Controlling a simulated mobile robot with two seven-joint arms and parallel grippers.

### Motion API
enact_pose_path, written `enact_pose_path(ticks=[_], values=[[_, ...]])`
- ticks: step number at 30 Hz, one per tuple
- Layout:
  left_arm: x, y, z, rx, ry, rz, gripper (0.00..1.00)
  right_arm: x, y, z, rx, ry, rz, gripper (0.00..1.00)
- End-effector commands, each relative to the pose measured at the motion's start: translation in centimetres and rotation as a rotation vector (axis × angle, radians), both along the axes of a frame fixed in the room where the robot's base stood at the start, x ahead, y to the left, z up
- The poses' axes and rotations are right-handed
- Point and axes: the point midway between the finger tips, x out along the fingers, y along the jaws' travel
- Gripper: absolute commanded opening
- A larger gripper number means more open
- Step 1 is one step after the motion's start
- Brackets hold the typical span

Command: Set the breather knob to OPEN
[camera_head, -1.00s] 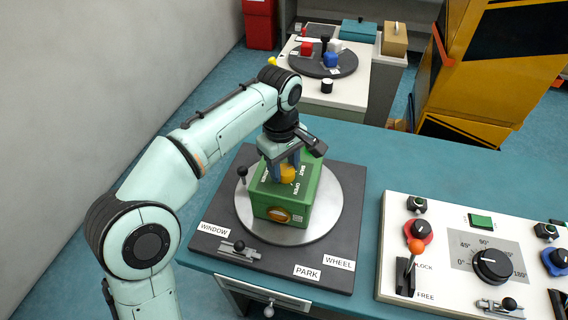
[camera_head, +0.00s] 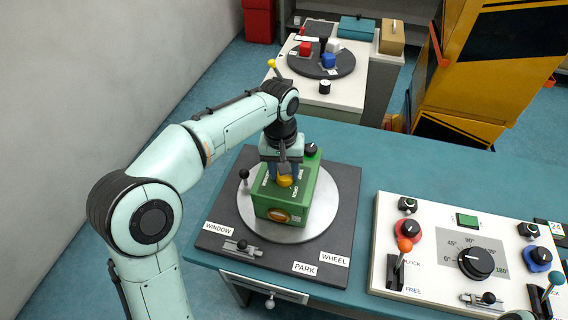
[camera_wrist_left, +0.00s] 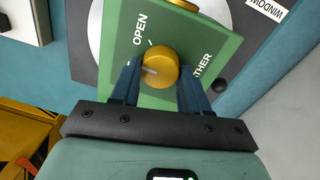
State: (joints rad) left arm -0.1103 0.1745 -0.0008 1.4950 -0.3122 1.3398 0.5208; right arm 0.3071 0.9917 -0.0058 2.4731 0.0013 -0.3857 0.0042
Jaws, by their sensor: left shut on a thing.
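The breather knob (camera_head: 286,181) is a yellow round knob on top of a green box (camera_head: 270,201). In the left wrist view the knob (camera_wrist_left: 160,68) has a pale line at its left side, pointing left. The OPEN label (camera_wrist_left: 140,29) lies above and left of it, with a short white tick between them. Part of the BREATHER label shows at right. My left gripper (camera_head: 284,172) comes down from above, and its two dark blue fingers (camera_wrist_left: 158,88) are shut on the knob from both sides. My right gripper is not seen.
The box stands on a round metal plate (camera_head: 325,213) on a dark board (camera_head: 340,185). Another yellow knob (camera_head: 279,215) is on the box's front, and a black knob (camera_head: 311,150) shows behind it. A white control panel (camera_head: 420,280) with levers stands at right.

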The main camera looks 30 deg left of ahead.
Motion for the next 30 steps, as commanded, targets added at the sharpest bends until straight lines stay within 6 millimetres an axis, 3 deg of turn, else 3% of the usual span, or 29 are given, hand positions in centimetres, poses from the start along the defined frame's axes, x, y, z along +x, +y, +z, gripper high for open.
enact_pose_path(ticks=[18, 30], values=[[0.2, -0.2, 0.3, -0.002, -0.003, -0.548, 0.15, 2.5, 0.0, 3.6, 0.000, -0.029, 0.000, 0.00], [0.3, -0.3, 0.2, -0.003, -0.005, -0.733, 0.15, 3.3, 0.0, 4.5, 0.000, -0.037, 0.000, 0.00]])
